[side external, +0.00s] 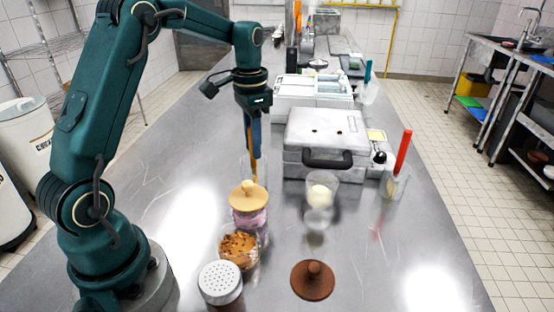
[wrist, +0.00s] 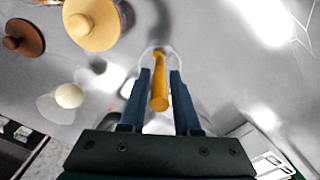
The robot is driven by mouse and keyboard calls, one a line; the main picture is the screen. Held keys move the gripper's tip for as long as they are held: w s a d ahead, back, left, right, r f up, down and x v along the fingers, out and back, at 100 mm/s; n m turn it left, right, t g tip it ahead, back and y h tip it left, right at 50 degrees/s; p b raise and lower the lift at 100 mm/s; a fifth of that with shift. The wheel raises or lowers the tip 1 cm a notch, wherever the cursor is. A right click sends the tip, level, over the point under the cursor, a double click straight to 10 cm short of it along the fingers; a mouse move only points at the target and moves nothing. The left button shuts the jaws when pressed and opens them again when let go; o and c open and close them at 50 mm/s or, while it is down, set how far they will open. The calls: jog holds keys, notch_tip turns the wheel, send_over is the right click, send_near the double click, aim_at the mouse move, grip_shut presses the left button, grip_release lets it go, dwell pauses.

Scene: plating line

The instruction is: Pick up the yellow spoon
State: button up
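The yellow spoon (side external: 253,172) stands upright in a clear glass behind the jar with the wooden lid. In the wrist view its orange-yellow handle (wrist: 159,88) rises between my two blue fingers. My gripper (side external: 255,153) points straight down over the glass. In the wrist view my gripper (wrist: 161,74) is open, with a finger on each side of the handle and narrow gaps showing. The clear glass (wrist: 146,60) shows only as a faint rim around the fingertips. The spoon's lower end is hidden.
The wooden-lidded jar (side external: 248,193) stands close in front. Nearby are a jar of brown pieces (side external: 238,247), a shaker (side external: 220,283), a brown lid (side external: 312,281), and a glass with a pale ball (side external: 320,193). A grey press (side external: 325,140) and red-handled utensil (side external: 403,152) stand to the right.

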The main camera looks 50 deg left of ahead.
jog(key=shift+f, duration=1.85)
grip_shut()
